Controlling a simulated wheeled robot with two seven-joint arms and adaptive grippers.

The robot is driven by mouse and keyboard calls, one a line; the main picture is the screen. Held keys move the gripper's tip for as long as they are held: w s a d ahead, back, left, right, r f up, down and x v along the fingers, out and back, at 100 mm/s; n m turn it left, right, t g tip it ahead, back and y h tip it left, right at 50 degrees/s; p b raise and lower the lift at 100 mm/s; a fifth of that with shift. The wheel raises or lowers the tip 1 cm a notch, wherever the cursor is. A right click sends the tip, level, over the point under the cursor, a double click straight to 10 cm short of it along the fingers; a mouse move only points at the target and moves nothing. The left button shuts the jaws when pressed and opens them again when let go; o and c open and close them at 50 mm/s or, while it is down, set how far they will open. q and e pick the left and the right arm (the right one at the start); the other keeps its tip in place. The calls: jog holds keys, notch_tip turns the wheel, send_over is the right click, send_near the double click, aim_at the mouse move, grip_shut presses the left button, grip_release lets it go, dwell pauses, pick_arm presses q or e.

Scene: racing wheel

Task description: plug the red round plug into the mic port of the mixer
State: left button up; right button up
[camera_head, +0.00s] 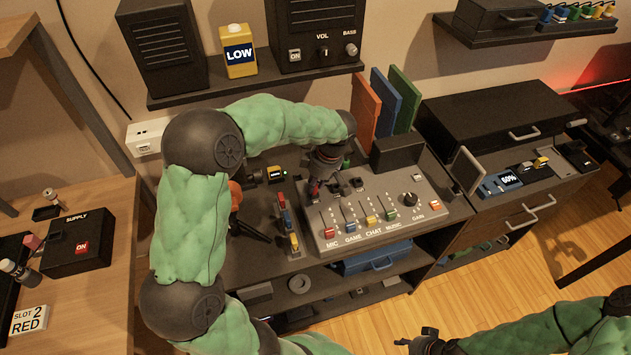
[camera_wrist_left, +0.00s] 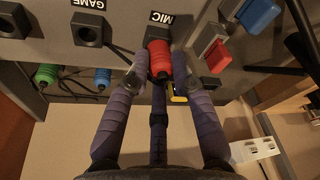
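The mixer (camera_head: 385,222) stands on the desk, with MIC at its left end. In the left wrist view the red round plug (camera_wrist_left: 161,61) is at the black square mic port (camera_wrist_left: 157,34), below the MIC label. Its front end meets the port, but I cannot tell how deep it sits. My left gripper (camera_head: 320,186) is over the mixer's back left part. In the left wrist view its fingers (camera_wrist_left: 160,72) press on both sides of the red plug. My right gripper (camera_head: 416,340) is at the bottom edge, away from the mixer; its opening is unclear.
In the left wrist view the game port (camera_wrist_left: 88,30) is beside the mic port, and green (camera_wrist_left: 46,75) and blue (camera_wrist_left: 103,78) plugs are near the mixer's edge. A speaker shelf (camera_head: 255,82) hangs behind my left arm. A black box (camera_head: 398,158) stands behind the mixer.

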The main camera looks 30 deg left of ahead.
pick_arm(q)
jog(key=o, duration=0.4)
jog(key=shift+o, duration=0.2)
jog(key=v, duration=1.2)
jog(key=shift+r, duration=0.1)
